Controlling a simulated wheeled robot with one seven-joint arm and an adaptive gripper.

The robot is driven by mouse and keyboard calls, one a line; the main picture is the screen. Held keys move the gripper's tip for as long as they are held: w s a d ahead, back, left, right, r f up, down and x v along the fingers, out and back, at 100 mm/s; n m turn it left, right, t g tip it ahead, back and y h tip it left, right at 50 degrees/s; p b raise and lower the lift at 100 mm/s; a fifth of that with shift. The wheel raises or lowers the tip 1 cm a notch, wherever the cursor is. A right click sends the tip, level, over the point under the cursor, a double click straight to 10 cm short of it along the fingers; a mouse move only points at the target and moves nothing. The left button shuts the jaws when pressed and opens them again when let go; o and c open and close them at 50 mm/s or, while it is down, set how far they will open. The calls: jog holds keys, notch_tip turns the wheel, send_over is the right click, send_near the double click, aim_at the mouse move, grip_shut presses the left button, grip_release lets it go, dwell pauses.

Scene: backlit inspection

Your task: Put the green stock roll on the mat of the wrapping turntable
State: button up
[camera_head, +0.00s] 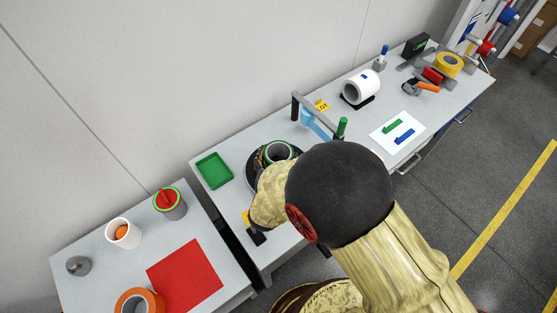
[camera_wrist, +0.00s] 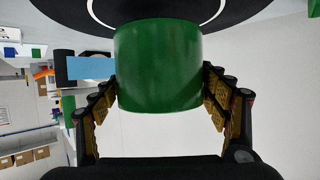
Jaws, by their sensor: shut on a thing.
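The green stock roll (camera_wrist: 158,65) is between the two fingers of my gripper (camera_wrist: 160,100) in the wrist view, with a finger against each side. In the head view the roll's open end (camera_head: 279,152) shows, with a grey core. The wrapping turntable (camera_head: 253,176) is a black disc, partly hidden by my arm; its dark surface with a white ring line (camera_wrist: 100,12) fills the top of the wrist view. The roll's far end meets the disc in that picture; I cannot tell whether it touches. My fingers are hidden in the head view.
A green tray (camera_head: 214,170) lies left of the turntable. A grey post frame (camera_head: 296,106) and a green-topped handle (camera_head: 341,128) stand right of it. A white roll (camera_head: 360,87) is farther back. A gap separates the left table with its red mat (camera_head: 185,276).

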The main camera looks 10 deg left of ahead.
jog(key=shift+f, duration=0.9)
jog(key=shift+f+b, duration=0.2)
jog(key=shift+b, duration=0.1)
jog(key=o, duration=1.4)
jog(key=shift+o, duration=0.2)
jog(key=shift+s, duration=0.1)
jog(key=shift+r, duration=0.25)
jog(key=a+p+v, duration=0.1)
jog(key=p+v, duration=0.2)
jog(key=v, duration=0.9)
jog(key=shift+d, duration=0.45)
